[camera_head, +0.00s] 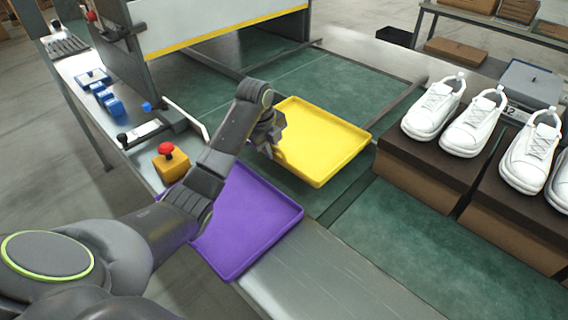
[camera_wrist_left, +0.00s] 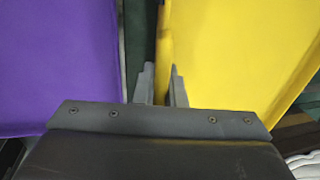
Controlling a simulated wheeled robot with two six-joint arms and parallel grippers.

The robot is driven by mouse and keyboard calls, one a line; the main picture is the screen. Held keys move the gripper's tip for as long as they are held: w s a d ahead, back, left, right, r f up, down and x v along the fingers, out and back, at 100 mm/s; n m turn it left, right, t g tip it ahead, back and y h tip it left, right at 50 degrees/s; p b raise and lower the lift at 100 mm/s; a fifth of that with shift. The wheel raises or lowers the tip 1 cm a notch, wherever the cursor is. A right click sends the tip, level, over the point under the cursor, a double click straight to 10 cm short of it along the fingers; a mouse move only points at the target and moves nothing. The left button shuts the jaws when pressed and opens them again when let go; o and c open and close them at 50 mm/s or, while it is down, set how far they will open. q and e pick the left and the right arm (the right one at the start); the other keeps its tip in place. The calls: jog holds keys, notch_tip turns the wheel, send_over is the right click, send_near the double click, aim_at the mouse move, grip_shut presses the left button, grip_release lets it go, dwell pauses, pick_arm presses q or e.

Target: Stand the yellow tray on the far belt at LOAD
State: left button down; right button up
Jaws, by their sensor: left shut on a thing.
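The yellow tray (camera_head: 322,143) is at the middle of the head view, over the green belt (camera_head: 352,88). My left gripper (camera_head: 268,146) is shut on the tray's left rim. In the left wrist view the tray (camera_wrist_left: 240,50) fills the right side, with its rim between the fingers (camera_wrist_left: 160,88). I cannot tell whether the tray rests on the belt or is held just above it. A purple tray (camera_head: 245,222) lies nearer, left of the yellow tray; it also shows in the left wrist view (camera_wrist_left: 60,60). No LOAD mark is readable. My right gripper is not in view.
White shoes (camera_head: 470,125) stand on brown boxes (camera_head: 425,170) at the right. A red-topped button box (camera_head: 171,162) and blue pieces (camera_head: 108,100) are at the left. A grey machine with a yellow-edged panel (camera_head: 215,25) spans the belt at the back. Green belt beyond the yellow tray is clear.

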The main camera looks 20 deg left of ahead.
pick_arm(q)
jog(key=x, duration=0.2)
jog(key=s+x, duration=0.1)
jog(key=x, duration=0.3)
jog(key=shift+a+f, duration=0.2)
jog(key=shift+f, duration=0.3)
jog(key=c, duration=1.5)
grip_release()
jog(key=v, duration=1.2)
jog(key=shift+s, duration=0.2)
